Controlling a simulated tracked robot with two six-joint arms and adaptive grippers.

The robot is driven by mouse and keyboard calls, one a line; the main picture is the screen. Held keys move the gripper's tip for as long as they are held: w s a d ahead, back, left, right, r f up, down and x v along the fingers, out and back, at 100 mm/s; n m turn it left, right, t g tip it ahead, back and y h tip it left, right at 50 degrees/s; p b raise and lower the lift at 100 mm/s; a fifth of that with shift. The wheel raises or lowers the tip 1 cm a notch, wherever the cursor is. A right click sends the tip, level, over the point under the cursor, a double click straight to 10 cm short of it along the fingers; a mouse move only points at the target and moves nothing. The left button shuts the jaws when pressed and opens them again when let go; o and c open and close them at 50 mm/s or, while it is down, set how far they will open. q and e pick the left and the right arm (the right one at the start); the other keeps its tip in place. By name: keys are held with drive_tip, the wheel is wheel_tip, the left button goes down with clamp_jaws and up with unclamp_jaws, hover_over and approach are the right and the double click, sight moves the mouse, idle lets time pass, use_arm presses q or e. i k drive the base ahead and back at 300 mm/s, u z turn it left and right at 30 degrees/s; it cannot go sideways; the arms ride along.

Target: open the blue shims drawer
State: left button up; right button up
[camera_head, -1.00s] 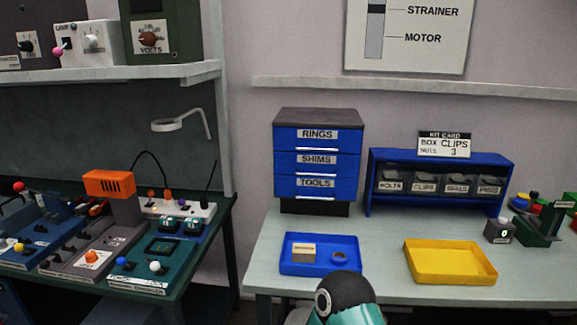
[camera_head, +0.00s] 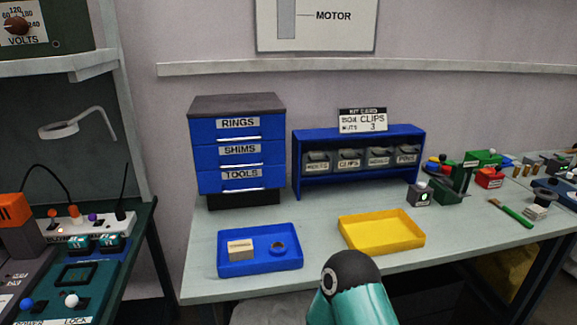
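The blue drawer cabinet (camera_head: 238,150) stands at the back left of the right-hand table, with a dark top and base. Its shims drawer (camera_head: 203,153) is the middle one, between the rings drawer (camera_head: 205,127) above and the tools drawer (camera_head: 208,181) below. All three drawers look closed, each with a pale bar handle. A teal and black arm part of mine shows at the bottom centre, in front of the table and apart from the cabinet. Neither gripper is in view.
A blue tray (camera_head: 228,269) with a small box and a ring lies in front of the cabinet. A yellow tray (camera_head: 400,247) lies to its right. A blue bin rack (camera_head: 296,165) stands right of the cabinet. A dark workbench with devices is at the left.

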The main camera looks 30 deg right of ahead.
sight(225, 156)
drive_tip(key=z, duration=0.75)
